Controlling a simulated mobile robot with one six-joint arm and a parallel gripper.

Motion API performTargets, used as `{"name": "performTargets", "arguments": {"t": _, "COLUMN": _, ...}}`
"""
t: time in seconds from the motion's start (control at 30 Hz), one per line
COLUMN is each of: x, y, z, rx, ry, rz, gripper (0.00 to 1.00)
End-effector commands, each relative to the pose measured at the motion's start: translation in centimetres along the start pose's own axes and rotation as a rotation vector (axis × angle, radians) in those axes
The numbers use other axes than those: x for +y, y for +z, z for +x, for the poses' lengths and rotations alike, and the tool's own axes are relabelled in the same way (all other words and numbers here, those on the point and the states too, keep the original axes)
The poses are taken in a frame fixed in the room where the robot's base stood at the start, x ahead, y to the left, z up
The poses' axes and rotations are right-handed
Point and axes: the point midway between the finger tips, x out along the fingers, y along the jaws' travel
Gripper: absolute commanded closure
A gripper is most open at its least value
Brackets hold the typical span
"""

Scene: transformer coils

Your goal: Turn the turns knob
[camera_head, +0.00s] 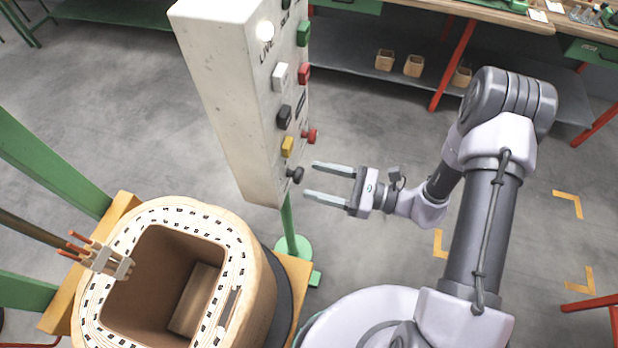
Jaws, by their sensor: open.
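A pale control box (215,80) stands upright on a green post at the upper middle. Its right face carries coloured buttons and two protruding knobs. A black knob (295,175) sits at the bottom of that face, and a red knob (309,135) sits above it to the right. Their labels are too small to read, so I cannot tell which is the turns knob. My gripper (312,181) is open and empty. Its two fingers point left at the black knob, with the tips just right of it. I see no contact.
A large wound coil (250,285) with a square opening stands at the lower left, below the control box. Green frame posts (45,155) rise at the left. A workbench (500,15) runs along the upper right. The grey floor between is mostly clear.

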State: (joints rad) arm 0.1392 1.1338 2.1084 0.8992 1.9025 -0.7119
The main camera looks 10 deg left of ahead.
Motion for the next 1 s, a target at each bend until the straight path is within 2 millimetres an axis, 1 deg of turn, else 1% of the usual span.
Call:
{"name": "performTargets", "arguments": {"t": 0.03, "x": 0.1, "y": -0.1, "z": 0.9, "rx": 0.000, "ry": 0.004, "rz": 0.000, "gripper": 0.40}}
{"name": "performTargets", "arguments": {"t": 0.1, "x": 0.1, "y": -0.1, "z": 1.8, "rx": 0.000, "ry": 0.003, "rz": 0.000, "gripper": 0.40}}
{"name": "performTargets", "arguments": {"t": 0.2, "x": 0.0, "y": 0.0, "z": 2.6, "rx": 0.000, "ry": 0.001, "rz": 0.000, "gripper": 0.40}}
{"name": "performTargets", "arguments": {"t": 0.47, "x": 0.0, "y": 0.1, "z": 2.8, "rx": 0.000, "ry": 0.000, "rz": 0.000, "gripper": 0.40}}
{"name": "performTargets", "arguments": {"t": 0.5, "x": 0.0, "y": 0.1, "z": 2.8, "rx": 0.000, "ry": 0.000, "rz": 0.000, "gripper": 0.42}}
{"name": "performTargets", "arguments": {"t": 0.57, "x": 0.0, "y": 0.1, "z": 2.8, "rx": 0.000, "ry": 0.000, "rz": 0.000, "gripper": 0.54}}
{"name": "performTargets", "arguments": {"t": 0.6, "x": 0.0, "y": 0.1, "z": 2.8, "rx": 0.000, "ry": 0.000, "rz": 0.000, "gripper": 0.62}}
{"name": "performTargets", "arguments": {"t": 0.8, "x": 0.0, "y": 0.1, "z": 2.8, "rx": 0.000, "ry": 0.001, "rz": 0.000, "gripper": 1.00}}
{"name": "performTargets", "arguments": {"t": 1.0, "x": 0.0, "y": 0.0, "z": 2.8, "rx": 0.000, "ry": 0.001, "rz": -0.015, "gripper": 1.00}}
